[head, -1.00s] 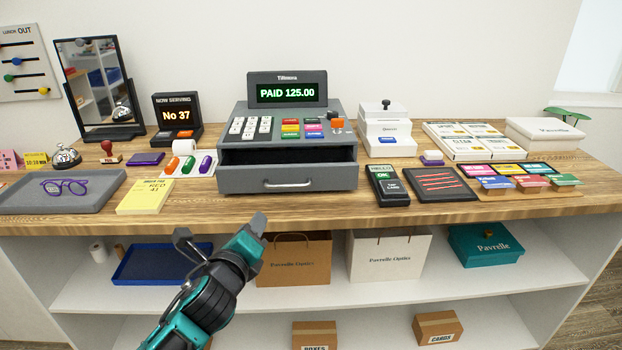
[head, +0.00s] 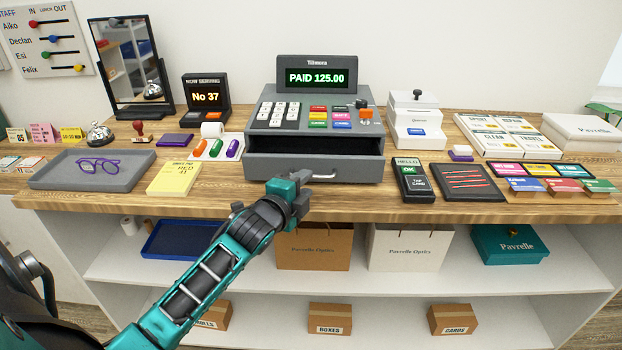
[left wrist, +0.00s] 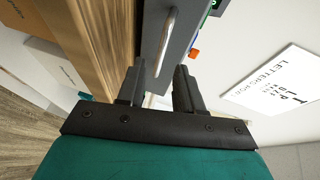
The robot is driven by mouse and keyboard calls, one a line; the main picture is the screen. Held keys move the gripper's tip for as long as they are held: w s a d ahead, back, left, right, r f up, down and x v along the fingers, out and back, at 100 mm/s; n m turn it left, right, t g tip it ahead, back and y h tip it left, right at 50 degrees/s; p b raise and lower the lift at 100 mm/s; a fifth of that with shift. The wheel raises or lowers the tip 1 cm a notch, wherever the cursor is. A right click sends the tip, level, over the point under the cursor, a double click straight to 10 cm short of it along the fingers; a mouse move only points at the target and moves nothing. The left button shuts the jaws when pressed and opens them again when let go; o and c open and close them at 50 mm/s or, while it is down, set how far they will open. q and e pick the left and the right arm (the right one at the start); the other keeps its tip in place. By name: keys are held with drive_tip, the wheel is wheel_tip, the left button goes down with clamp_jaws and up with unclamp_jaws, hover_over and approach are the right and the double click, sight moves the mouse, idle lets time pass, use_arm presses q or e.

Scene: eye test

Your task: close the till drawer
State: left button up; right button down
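The grey till (head: 315,105) stands on the wooden counter, its screen reading PAID 125.00. Its drawer (head: 358,172) is open, with a dark gap showing behind the drawer front. My left gripper (head: 298,188) is in front of the drawer's left half and hides the left end of the silver handle (head: 324,177). In the left wrist view, the two fingers of my left gripper (left wrist: 158,82) are apart with nothing between them. The handle (left wrist: 166,40) and drawer front lie just beyond the fingertips; I cannot tell whether they touch. My right gripper is not in view.
Left of the till are a yellow pad (head: 173,179), a pen tray (head: 217,147) and a grey tray (head: 60,178) with glasses. Right of it are a card terminal (head: 411,180) and a dark mat (head: 440,190). Paper bags (head: 313,258) stand on the shelf below the counter edge.

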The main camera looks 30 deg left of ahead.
use_arm(q)
drive_tip(key=shift+x, duration=2.05)
clamp_jaws()
